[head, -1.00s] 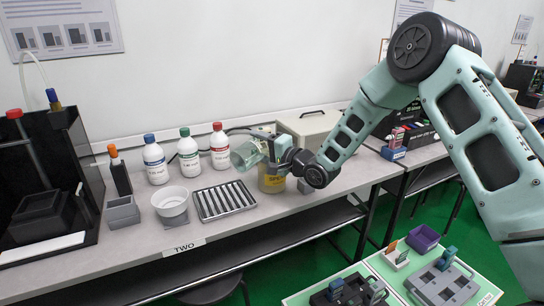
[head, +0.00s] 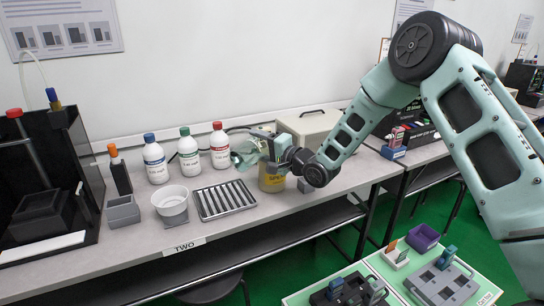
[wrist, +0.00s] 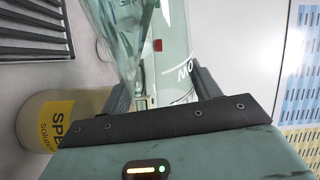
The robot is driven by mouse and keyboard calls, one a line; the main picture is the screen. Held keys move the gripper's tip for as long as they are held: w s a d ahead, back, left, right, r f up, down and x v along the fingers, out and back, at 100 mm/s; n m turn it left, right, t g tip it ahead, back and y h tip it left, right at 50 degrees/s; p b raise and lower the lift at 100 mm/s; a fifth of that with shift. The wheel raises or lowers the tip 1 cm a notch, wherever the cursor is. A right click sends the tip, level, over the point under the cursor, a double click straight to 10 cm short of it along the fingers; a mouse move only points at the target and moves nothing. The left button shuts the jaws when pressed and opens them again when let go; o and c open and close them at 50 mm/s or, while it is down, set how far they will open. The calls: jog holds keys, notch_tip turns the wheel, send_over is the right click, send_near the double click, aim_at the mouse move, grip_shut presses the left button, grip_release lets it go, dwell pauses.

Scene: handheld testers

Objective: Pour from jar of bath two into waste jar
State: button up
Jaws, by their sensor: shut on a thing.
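My gripper (head: 270,148) is shut on a clear greenish glass jar (head: 244,153), the jar of bath two. The jar is tipped over, with its mouth end toward the left, above the bench. It also shows in the wrist view (wrist: 150,35) between my fingers, with a red mark and white lettering ending in "WO". The waste jar (head: 271,182), cream with a yellow label, stands upright on the bench just below my gripper. Its label and side show in the wrist view (wrist: 45,118). Its mouth is mostly hidden, and I cannot tell whether liquid is flowing.
Several capped bottles (head: 188,152) stand behind.

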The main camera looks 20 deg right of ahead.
jog(key=n, duration=0.1)
jog(key=n+b, duration=0.1)
jog(key=b, duration=0.1)
jog(key=shift+s+a+f+n, duration=0.15)
jog(key=shift+a+f+n, duration=0.15)
jog(key=shift+n, duration=0.1)
jog(key=shift+r, duration=0.1)
notch_tip(320, 180, up, 2)
jog(key=n+b, duration=0.1)
jog(key=n, duration=0.1)
jog(key=n+b, duration=0.1)
jog(key=n, duration=0.1)
jog(key=n+b, duration=0.1)
jog(key=n, duration=0.1)
jog(key=shift+r, duration=0.25)
notch_tip(320, 180, up, 3)
jog(key=n+b, duration=0.3)
jog(key=n, duration=0.2)
jog(key=shift+f+n, duration=0.1)
jog(key=shift+n, duration=0.2)
jog(key=shift+r+p, duration=2)
jog(key=shift+r, duration=0.65)
jog(key=shift+f, duration=0.1)
